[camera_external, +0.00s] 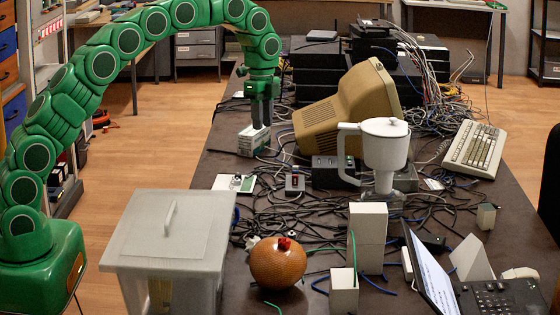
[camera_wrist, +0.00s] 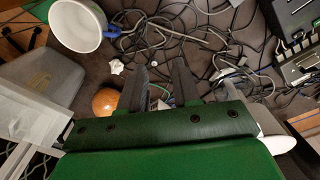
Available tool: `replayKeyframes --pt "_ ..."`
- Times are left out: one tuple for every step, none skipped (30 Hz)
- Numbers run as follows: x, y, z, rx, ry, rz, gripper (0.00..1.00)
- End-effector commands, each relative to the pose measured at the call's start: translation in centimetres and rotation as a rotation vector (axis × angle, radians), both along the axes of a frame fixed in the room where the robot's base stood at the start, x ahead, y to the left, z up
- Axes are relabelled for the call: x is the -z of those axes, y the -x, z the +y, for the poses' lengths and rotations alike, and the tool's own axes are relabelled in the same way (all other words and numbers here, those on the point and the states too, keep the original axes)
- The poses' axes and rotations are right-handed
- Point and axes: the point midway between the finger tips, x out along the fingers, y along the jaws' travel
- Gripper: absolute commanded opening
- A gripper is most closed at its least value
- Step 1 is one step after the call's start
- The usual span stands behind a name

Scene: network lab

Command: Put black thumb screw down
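My gripper (camera_external: 262,120) points down at the far left part of the table, by a small white box (camera_external: 246,143). I cannot tell whether it touches the box. In the wrist view, the two dark fingers of my gripper (camera_wrist: 159,72) stand apart, with bare table and cables showing between them. I see nothing held there. I cannot make out a black thumb screw in either view; it may be hidden or lost among the dark cables. A small white star-shaped knob (camera_wrist: 116,67) lies left of the fingers in the wrist view.
Tangled cables (camera_external: 330,215) cover much of the dark table. A beige monitor (camera_external: 345,110) and a white jug-like vessel (camera_external: 385,150) stand right of my gripper. A grey lidded bin (camera_external: 170,235), an orange ball (camera_external: 277,264) and white blocks (camera_external: 367,235) stand in front.

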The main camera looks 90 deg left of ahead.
Motion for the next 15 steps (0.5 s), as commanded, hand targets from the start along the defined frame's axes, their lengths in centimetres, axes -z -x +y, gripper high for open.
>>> replayKeyframes --pt "-1.0 -0.1 -1.7 -0.004 0.002 -0.001 0.32" --pt "-1.4 -0.2 -2.7 -0.009 0.005 0.002 0.32" --pt "-1.8 -0.1 -4.0 -0.017 0.009 0.005 0.32" --pt "-2.2 -0.1 -5.0 -0.023 0.011 0.009 0.32" --pt "-2.6 -0.1 -5.9 -0.029 0.012 0.010 0.32" --pt "-3.2 0.0 -7.2 -0.037 0.014 0.012 0.32" --pt "-3.5 0.1 -8.1 -0.043 0.017 0.014 0.32" --pt "-3.8 0.3 -9.1 -0.049 0.019 0.019 0.32" --pt "-4.2 0.4 -10.3 -0.057 0.021 0.023 0.32" --pt "-4.6 0.5 -11.3 -0.062 0.022 0.024 0.32" --pt "-5.0 0.7 -12.2 -0.070 0.021 0.026 0.32" --pt "-5.4 1.0 -13.4 -0.077 0.023 0.030 0.32" --pt "-5.6 1.2 -14.4 -0.082 0.024 0.035 0.32" --pt "-5.9 1.5 -15.3 -0.089 0.025 0.039 0.32" --pt "-6.3 1.8 -16.4 -0.098 0.024 0.040 0.32"
